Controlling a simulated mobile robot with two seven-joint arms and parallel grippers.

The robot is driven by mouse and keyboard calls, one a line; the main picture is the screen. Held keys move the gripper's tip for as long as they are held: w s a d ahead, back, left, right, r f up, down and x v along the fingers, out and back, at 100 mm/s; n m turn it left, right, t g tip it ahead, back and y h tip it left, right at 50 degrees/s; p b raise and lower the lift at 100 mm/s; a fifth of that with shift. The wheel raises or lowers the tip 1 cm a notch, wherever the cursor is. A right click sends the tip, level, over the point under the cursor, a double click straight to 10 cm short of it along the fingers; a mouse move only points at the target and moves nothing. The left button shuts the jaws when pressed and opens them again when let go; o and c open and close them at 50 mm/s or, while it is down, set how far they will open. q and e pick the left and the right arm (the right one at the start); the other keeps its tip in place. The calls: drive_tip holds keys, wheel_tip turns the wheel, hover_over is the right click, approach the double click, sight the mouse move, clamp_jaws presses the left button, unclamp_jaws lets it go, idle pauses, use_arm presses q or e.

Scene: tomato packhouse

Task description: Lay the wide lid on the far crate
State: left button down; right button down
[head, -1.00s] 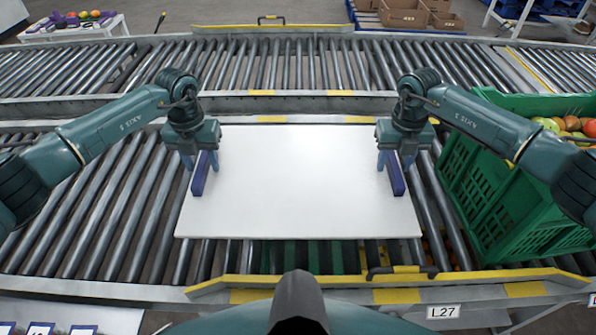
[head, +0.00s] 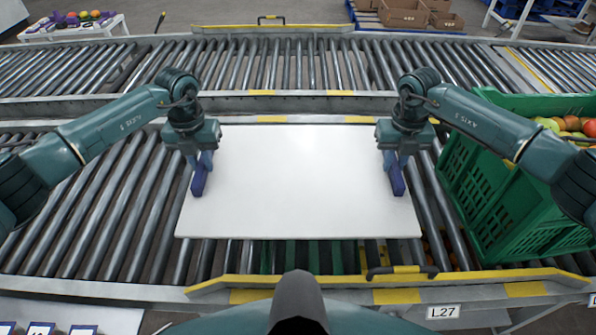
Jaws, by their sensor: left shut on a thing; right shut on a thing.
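The wide lid (head: 300,185) is a flat white board with a blue-purple handle at each short side. It lies level over the near roller conveyor; I cannot tell exactly what bears it. My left gripper (head: 203,168) is shut on the left handle (head: 199,184). My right gripper (head: 394,168) is shut on the right handle (head: 397,183). A green crate (head: 500,195) holding red, orange and green tomatoes stands at the right, partly behind my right arm. I cannot tell whether it is the far crate.
A second roller conveyor (head: 300,65) runs behind, empty in the middle. A yellow-striped rail (head: 400,296) with a black handle edges the near conveyor. Green shows between the rollers below the lid's near edge. Cardboard boxes (head: 405,14) and a table of produce (head: 75,30) stand far back.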

drive_tip(key=shift+r, duration=0.1)
